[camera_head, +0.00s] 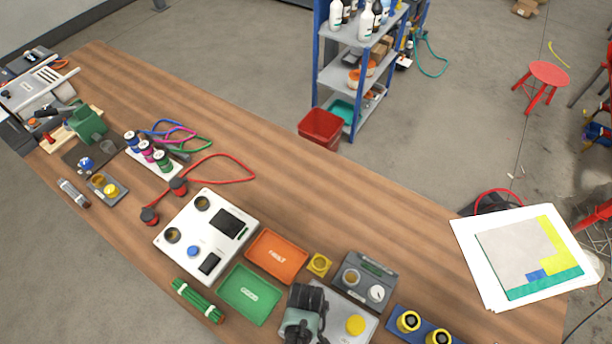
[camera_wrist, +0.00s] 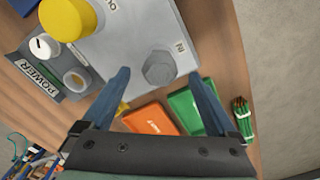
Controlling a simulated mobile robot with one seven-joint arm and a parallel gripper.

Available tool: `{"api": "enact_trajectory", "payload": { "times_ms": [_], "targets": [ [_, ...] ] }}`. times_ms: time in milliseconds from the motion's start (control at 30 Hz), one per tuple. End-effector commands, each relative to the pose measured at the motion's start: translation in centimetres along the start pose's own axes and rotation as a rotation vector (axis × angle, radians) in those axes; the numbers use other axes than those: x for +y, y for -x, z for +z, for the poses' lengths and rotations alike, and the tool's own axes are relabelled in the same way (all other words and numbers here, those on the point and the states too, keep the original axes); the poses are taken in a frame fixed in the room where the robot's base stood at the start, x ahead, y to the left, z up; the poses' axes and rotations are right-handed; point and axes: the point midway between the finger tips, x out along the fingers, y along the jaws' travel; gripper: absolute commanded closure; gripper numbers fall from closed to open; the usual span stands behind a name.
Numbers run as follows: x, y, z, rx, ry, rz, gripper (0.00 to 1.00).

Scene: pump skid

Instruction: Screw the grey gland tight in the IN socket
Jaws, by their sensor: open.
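The grey gland (camera_wrist: 159,67) is a hexagonal piece standing at the IN mark on a light grey plate (camera_wrist: 135,40). I cannot tell how deep it sits in the IN socket, which it hides. My gripper (camera_wrist: 158,75) is open above it, with one blue finger to each side of the gland and no clear contact. In the head view my gripper (camera_head: 303,305) covers the gland, and part of the plate (camera_head: 336,304) shows beside it. A large yellow cap (camera_wrist: 67,18) is at the plate's other end, near the OUT mark; it also shows in the head view (camera_head: 355,325).
A grey POWER box (camera_head: 364,278) stands behind the plate. An orange tray (camera_head: 277,257) and a green tray (camera_head: 249,294) lie to the left, with a small yellow part (camera_head: 319,264) nearby. A blue block with yellow rings (camera_head: 423,329) is at right. Bare wood lies beyond.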

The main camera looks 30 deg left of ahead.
Motion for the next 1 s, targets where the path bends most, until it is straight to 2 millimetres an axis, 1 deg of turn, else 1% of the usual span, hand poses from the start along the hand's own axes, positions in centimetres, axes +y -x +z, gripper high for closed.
{"api": "enact_trajectory", "payload": {
  "times_ms": [33, 100, 400, 500, 700, 1000],
  "targets": [
    [0.1, 0.9, -0.1, 0.003, -0.001, 0.002, 0.07],
    [0.0, 1.9, 0.0, 0.002, -0.001, 0.001, 0.07],
    [0.1, 6.6, -0.1, 0.003, -0.001, 0.003, 0.07],
    [0.1, 7.8, 0.0, 0.002, -0.001, 0.002, 0.07],
    [0.0, 9.4, 0.0, 0.0, -0.001, 0.001, 0.07],
    [0.0, 9.7, 0.0, 0.0, -0.001, 0.001, 0.07]
  ]
}}
